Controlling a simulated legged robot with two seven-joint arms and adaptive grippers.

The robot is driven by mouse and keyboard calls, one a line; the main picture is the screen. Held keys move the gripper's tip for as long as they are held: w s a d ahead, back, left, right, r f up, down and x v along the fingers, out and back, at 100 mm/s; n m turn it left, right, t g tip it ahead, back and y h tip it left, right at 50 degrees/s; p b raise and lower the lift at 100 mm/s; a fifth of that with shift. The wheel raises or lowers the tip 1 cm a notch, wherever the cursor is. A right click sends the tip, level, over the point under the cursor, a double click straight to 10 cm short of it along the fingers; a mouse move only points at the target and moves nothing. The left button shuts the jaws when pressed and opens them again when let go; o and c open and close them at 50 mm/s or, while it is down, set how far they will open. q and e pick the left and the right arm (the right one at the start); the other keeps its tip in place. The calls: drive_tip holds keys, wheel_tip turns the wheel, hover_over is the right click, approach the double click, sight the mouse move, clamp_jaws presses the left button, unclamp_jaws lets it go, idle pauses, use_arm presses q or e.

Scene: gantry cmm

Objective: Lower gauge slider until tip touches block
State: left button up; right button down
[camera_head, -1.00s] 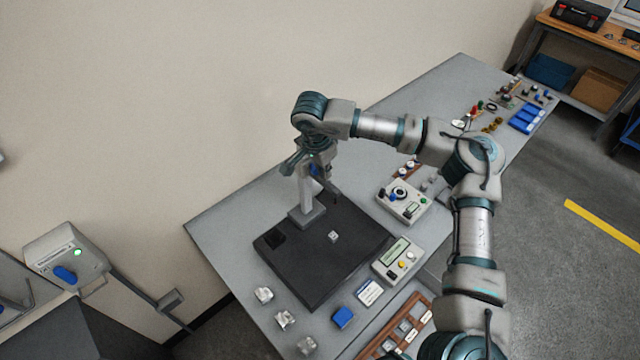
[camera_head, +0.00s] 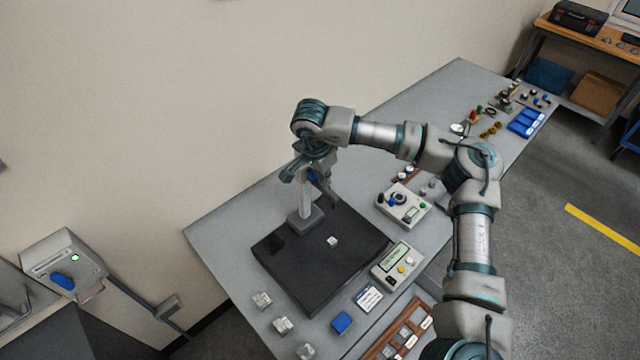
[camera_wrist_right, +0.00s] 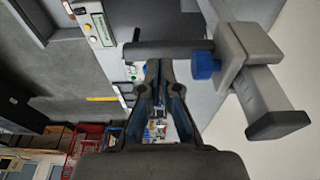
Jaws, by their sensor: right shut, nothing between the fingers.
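The gauge stand rises from a foot (camera_head: 304,220) on a dark plate. A slider with a blue knob (camera_head: 313,174) sits high on its column; in the wrist view the slider body (camera_wrist_right: 247,48) and blue knob (camera_wrist_right: 205,65) show beside the column (camera_wrist_right: 262,92). A small pale block (camera_head: 333,241) lies on the plate, well below the slider. My right gripper (camera_head: 318,178) is at the slider. In the wrist view its shut, empty fingertips (camera_wrist_right: 160,66) are right at the dark slider arm (camera_wrist_right: 165,49); contact is unclear. The gauge tip is not clear. My left gripper is out of view.
The dark plate (camera_head: 290,285) fills the near part of the grey table. A display box (camera_head: 398,265), a control box (camera_head: 404,204), a blue block (camera_head: 342,322) and several pale metal blocks surround it. A wooden rack (camera_head: 388,343) lies at the front.

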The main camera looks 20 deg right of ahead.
drive_tip(key=shift+d+f, duration=0.1)
drive_tip(key=shift+d, duration=0.35)
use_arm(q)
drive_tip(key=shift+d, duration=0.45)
